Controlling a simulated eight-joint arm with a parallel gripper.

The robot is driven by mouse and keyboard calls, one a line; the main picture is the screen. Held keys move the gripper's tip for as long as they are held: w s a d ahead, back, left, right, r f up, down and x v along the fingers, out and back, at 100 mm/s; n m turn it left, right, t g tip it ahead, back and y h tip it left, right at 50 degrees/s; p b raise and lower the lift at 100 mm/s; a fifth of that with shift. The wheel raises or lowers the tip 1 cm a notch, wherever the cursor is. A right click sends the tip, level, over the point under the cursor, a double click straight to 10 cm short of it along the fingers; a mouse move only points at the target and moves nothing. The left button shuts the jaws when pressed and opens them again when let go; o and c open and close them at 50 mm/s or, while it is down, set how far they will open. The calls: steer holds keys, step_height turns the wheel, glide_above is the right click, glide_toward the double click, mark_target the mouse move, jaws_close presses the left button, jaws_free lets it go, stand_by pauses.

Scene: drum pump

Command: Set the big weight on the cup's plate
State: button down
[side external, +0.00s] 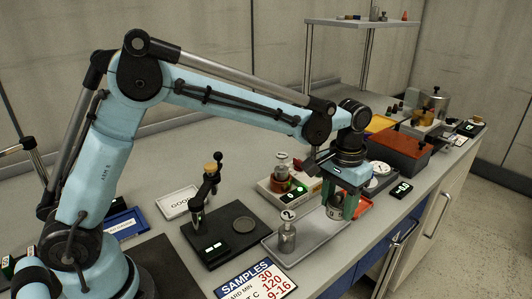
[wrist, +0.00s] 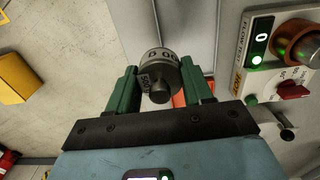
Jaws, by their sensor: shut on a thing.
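My gripper (side external: 340,203) is shut on a grey cylindrical weight (side external: 334,212), low over the right part of a grey tray (side external: 270,243). In the wrist view the green fingers (wrist: 159,75) press both sides of this weight (wrist: 158,60), which has dark markings and a small knob. I cannot tell whether its base touches the tray. A second weight (side external: 287,238), tagged 2, stands upright on the tray to the left. Behind the tray, a boxed unit (side external: 283,190) bears an orange-brown cup (side external: 281,173) with a metal top piece (side external: 281,158); its plate is not clear to me.
The boxed unit's green display (wrist: 259,38) and red knob (wrist: 291,90) show at the wrist view's right. A black stand (side external: 215,215) is left of the tray. An orange-topped box (side external: 400,147) lies behind my gripper. A samples card (side external: 256,280) lies in front.

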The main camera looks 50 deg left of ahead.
steer(key=s+d+r, duration=0.3)
steer(key=d+r, duration=0.1)
steer(key=r, duration=0.2)
steer(key=shift+s+r, duration=0.2)
steer(key=shift+s, duration=0.05)
step_height(320, 180, up, 4)
steer(key=n, duration=0.6)
glide_above(282, 155)
steer(key=shift+f, duration=1.05)
steer(key=shift+f, duration=1.45)
stand_by(1.2)
jaws_free()
stand_by(0.6)
